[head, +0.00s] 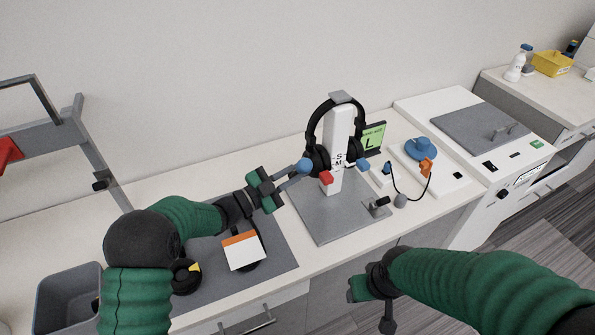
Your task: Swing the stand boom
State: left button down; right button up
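The headphone stand has a white upright post (338,150) on a grey base plate (335,215). Black headphones (317,115) hang over its top. A blue ball (305,166) sits at the end of a grey bar that looks like the boom, left of the post. A red block (326,177) and a blue block (363,165) show at either side of the post. My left gripper (268,190) is at the bar's left end; whether its fingers are shut on the bar cannot be told. My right gripper (371,300) is open and empty in front of the counter edge.
A grey mat (280,262) carries an orange-and-white box (243,250) and a dark round item (186,276). A grey bin (70,300) stands at lower left. Right of the stand are a green "L" screen (373,138), a blue disc (420,149) and a cabled orange part (427,167).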

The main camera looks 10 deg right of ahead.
pick_arm(q)
jog(key=c, duration=1.4)
grip_release()
jog(key=shift+c, duration=0.2)
jog(key=v, duration=1.7)
